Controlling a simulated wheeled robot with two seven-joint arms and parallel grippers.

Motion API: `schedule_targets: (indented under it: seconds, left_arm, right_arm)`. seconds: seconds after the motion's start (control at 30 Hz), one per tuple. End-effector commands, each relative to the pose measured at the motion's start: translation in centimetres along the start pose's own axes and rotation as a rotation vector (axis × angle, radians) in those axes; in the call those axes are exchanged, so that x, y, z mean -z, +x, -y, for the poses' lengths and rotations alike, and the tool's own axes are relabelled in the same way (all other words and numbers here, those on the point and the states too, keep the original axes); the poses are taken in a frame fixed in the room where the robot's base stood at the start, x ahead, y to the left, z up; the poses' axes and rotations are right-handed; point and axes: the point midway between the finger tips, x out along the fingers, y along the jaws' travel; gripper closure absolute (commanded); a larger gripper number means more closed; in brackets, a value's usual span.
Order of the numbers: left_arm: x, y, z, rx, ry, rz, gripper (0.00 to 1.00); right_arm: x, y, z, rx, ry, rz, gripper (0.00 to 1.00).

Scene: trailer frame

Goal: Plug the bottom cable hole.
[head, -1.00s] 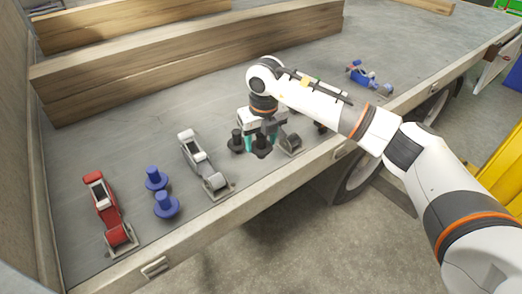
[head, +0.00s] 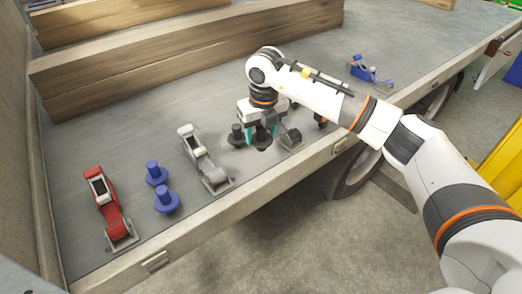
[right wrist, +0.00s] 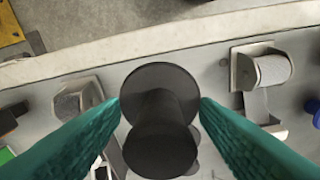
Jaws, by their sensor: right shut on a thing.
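My right gripper (head: 263,136) is over the trailer bed, pointing down. In the right wrist view its two teal fingers (right wrist: 160,108) are closed around a black plug (right wrist: 160,145), a knob on a round flange. The held plug is partly hidden by the fingers in the head view. I cannot make out an open cable hole in either view. My left gripper is out of view.
A red clamp (head: 107,207) and a grey clamp (head: 204,160) lie on the trailer bed (head: 110,150). Another clamp (head: 291,139) is right of the gripper. Wooden beams (head: 190,62) lie behind. A blue clamp-like part (head: 370,70) sits far right.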

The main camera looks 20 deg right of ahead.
Motion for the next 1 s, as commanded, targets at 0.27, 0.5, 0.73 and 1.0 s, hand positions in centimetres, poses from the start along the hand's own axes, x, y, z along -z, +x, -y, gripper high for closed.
schedule_targets:
  seconds: [0.27, 0.5, 0.73, 1.0]
  left_arm:
    - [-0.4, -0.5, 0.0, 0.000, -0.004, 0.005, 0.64]
    - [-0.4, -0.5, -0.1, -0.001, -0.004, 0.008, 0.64]
    - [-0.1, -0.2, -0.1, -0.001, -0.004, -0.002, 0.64]
    - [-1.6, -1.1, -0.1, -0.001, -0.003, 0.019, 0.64]
  right_arm:
    - [-0.5, 3.5, 0.0, 0.000, 0.000, 0.002, 0.76]
    - [-0.6, 5.5, 0.0, 0.000, -0.001, -0.002, 0.76]
    - [-0.7, 5.6, 0.0, 0.001, -0.001, -0.002, 0.76]
    - [-0.7, 5.9, 0.0, 0.001, 0.000, -0.001, 0.38]
